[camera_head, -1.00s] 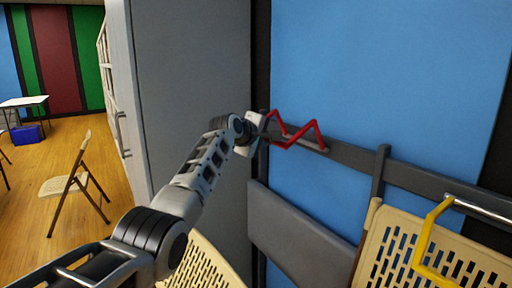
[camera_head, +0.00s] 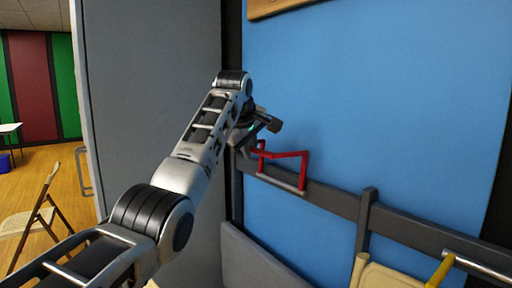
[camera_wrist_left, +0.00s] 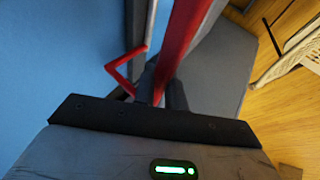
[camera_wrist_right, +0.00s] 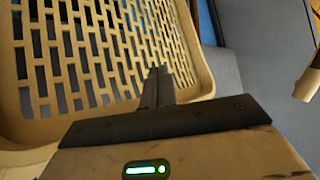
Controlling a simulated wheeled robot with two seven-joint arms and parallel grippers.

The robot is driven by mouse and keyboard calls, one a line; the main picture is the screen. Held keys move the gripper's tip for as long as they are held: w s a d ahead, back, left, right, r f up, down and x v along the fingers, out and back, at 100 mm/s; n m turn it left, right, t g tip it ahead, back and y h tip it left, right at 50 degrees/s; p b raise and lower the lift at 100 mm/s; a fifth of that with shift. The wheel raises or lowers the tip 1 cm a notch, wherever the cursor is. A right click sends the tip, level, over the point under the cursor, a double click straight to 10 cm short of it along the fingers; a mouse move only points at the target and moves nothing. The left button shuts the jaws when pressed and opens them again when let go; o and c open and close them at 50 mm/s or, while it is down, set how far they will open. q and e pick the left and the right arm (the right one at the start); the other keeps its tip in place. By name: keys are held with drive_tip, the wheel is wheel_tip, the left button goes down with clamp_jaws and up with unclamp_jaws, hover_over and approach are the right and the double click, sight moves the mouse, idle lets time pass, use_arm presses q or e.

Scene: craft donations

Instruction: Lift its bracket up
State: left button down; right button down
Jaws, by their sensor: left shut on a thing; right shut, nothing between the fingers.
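The red bracket (camera_head: 287,155) is a bent bar mounted on the dark wall rail, with its right leg standing up from a metal rod there. My left gripper (camera_head: 250,148) is at the bracket's left end, partly hidden by its own body. In the left wrist view, the left fingers (camera_wrist_left: 160,90) are closed on the red bracket (camera_wrist_left: 185,42). My right gripper (camera_wrist_right: 157,86) shows only in the right wrist view, shut and empty, in front of a beige slatted chair panel (camera_wrist_right: 85,55).
A yellow bracket (camera_head: 440,270) and a beige folding chair (camera_head: 385,278) are at the lower right. The dark rail (camera_head: 335,201) crosses the blue wall panel (camera_head: 380,90). Another chair (camera_head: 32,222) stands on the floor.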

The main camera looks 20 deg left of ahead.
use_arm(q)
drive_tip(key=shift+d+f, duration=0.15)
use_arm(e)
drive_tip(key=shift+w+d, duration=0.1)
drive_tip(key=shift+d, duration=0.1)
use_arm(q)
drive_tip(key=c, duration=1.6)
unclamp_jaws()
drive_tip(key=shift+o, duration=0.7)
drive_tip(key=shift+w+d, duration=0.1)
drive_tip(key=shift+w, duration=0.1)
drive_tip(key=shift+s, duration=0.1)
drive_tip(key=shift+s+r, duration=0.1)
drive_tip(key=shift+r, duration=0.15)
drive_tip(key=a+b+v, duration=0.1)
drive_tip(key=b+v, duration=0.2)
drive_tip(key=v, duration=1.2)
drive_tip(key=shift+d+r, duration=0.2)
drive_tip(key=shift+d, duration=0.25)
use_arm(e)
drive_tip(key=shift+w+a+f, duration=0.2)
drive_tip(key=shift+a+f, duration=0.2)
drive_tip(key=shift+f, duration=0.25)
